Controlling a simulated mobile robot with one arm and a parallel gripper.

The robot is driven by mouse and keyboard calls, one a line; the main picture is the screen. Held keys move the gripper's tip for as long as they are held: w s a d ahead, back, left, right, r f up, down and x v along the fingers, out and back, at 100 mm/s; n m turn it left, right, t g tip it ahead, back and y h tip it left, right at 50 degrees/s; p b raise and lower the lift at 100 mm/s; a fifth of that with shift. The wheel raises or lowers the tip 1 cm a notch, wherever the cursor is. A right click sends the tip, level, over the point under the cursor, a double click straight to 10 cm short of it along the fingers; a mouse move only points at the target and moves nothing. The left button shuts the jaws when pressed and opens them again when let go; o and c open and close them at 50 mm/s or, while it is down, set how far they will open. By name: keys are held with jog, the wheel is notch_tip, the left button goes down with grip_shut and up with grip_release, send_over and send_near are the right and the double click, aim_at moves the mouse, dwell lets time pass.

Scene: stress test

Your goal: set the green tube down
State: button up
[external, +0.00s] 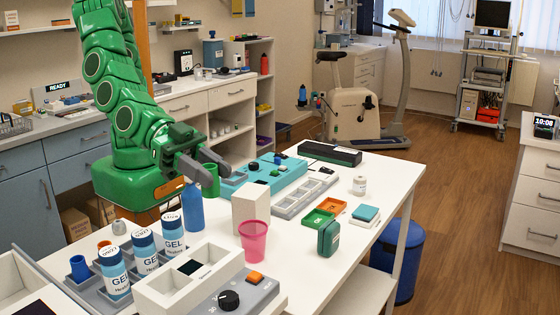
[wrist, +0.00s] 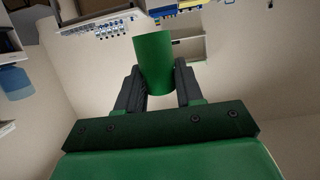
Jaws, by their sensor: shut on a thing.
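The green tube (external: 211,184) is between the dark fingers of my gripper (external: 203,170), over the left part of the white table (external: 325,227). In the wrist view the green tube (wrist: 154,62) sits between the two fingertips of my gripper (wrist: 158,85), which is shut on it. In the external view a finger covers part of the tube. The tube's lower end is just behind the blue bottle and left of the teal panel; I cannot tell the gap to the table top.
A blue bottle (external: 193,208), a white block (external: 250,208) and a pink cup (external: 254,241) stand near the tube. A teal panel (external: 262,176) lies to the right. Several gel jars (external: 114,274) stand in a grey tray.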

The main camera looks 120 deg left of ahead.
jog(key=s+d+f, duration=0.3)
jog(key=s+d, duration=0.5)
jog(key=s, duration=0.5)
jog(key=s+d+f, duration=0.2)
jog(key=s+d, duration=0.6)
jog(key=s, duration=0.5)
jog(key=shift+y, duration=0.3)
jog(key=shift+w+f, duration=0.15)
jog(key=shift+f, duration=3.1)
jog(key=shift+w+f, duration=0.15)
jog(key=shift+f, duration=3.05)
jog(key=shift+f, duration=0.1)
jog(key=o, duration=1)
